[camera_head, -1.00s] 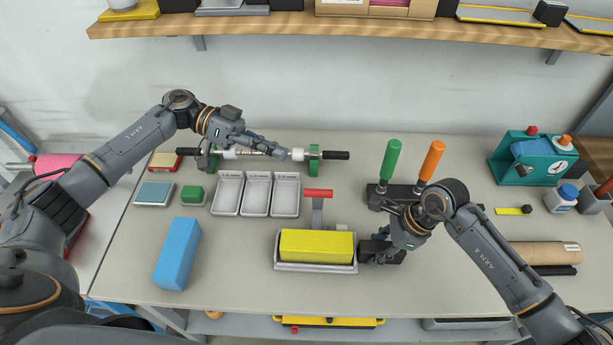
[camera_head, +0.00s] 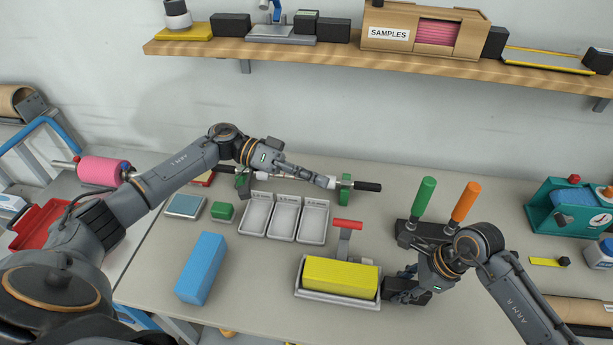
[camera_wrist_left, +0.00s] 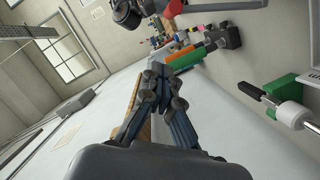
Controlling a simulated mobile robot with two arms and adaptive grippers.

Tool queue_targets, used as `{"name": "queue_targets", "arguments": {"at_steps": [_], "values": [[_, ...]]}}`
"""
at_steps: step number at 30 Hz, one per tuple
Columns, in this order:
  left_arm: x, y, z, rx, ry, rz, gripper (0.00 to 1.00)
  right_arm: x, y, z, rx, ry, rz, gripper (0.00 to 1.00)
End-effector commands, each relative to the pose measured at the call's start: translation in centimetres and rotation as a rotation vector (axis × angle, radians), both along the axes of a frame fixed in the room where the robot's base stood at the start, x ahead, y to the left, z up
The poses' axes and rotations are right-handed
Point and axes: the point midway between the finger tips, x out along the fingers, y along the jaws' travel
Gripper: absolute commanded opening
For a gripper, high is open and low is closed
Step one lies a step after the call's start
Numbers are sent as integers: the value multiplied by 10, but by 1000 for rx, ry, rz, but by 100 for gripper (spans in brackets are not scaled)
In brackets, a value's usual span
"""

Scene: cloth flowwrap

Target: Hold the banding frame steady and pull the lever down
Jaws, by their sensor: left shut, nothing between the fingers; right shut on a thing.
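The banding frame looks to be the pale tray (camera_head: 311,295) holding a yellow block (camera_head: 341,276), with a black block (camera_head: 420,294) at its right end. Its lever has a red handle (camera_head: 348,225) on a grey upright behind the tray, standing raised. My right gripper (camera_head: 402,288) is shut on the black block, its fingertips partly hidden. My left gripper (camera_head: 328,182) is shut and empty, above and behind the red handle, apart from it. In the left wrist view its closed fingers (camera_wrist_left: 159,76) point out over the bench with nothing between them.
A rod with green supports (camera_head: 346,190) lies behind the lever, close to the left gripper in the picture. Grey trays (camera_head: 284,217) and a blue block (camera_head: 201,268) are to the left. Green (camera_head: 424,197) and orange (camera_head: 465,202) handles stand upright behind my right gripper.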

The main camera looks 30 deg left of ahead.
Motion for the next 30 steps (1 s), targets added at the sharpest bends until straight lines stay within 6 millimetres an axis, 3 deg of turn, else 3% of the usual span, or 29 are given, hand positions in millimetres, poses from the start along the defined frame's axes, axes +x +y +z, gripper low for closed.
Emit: {"name": "queue_targets", "arguments": {"at_steps": [3, 8, 16, 30], "values": [[2, -29, -4, -4, -2, -4, 0, 0, 0, 0, 1, -1, 0, 0], [3, -58, -11, -4, 1, -2, 0, 0, 0, 0, 1, -1, 0, 0], [-21, -61, -33, -1, 0, -1, 0, 0, 0, 0, 1, 0, 0, 0], [-24, -61, -36, 1, -3, 0, 0, 0, 0, 0, 1, -1, 0, 0]]}}
